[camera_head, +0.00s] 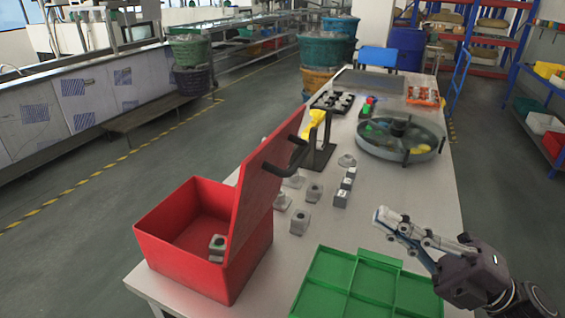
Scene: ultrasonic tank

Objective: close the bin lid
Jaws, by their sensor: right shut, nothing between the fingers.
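The red bin (180,262) stands at the near left end of the table. Its red lid (262,190) is raised, tilted up along the bin's right side, with a dark handle (292,160) on its right face. A small grey part (217,243) shows inside the bin against the right wall. My right gripper (381,215) is shut and empty above the table, well to the right of the lid and touching nothing that I can see. My left gripper is not in view.
A green divided tray (318,282) lies at the table's near edge, below my right gripper. Several grey parts (300,222) stand between lid and gripper. A yellow funnel (316,120) on a dark stand and a round grey basin (400,153) are farther back.

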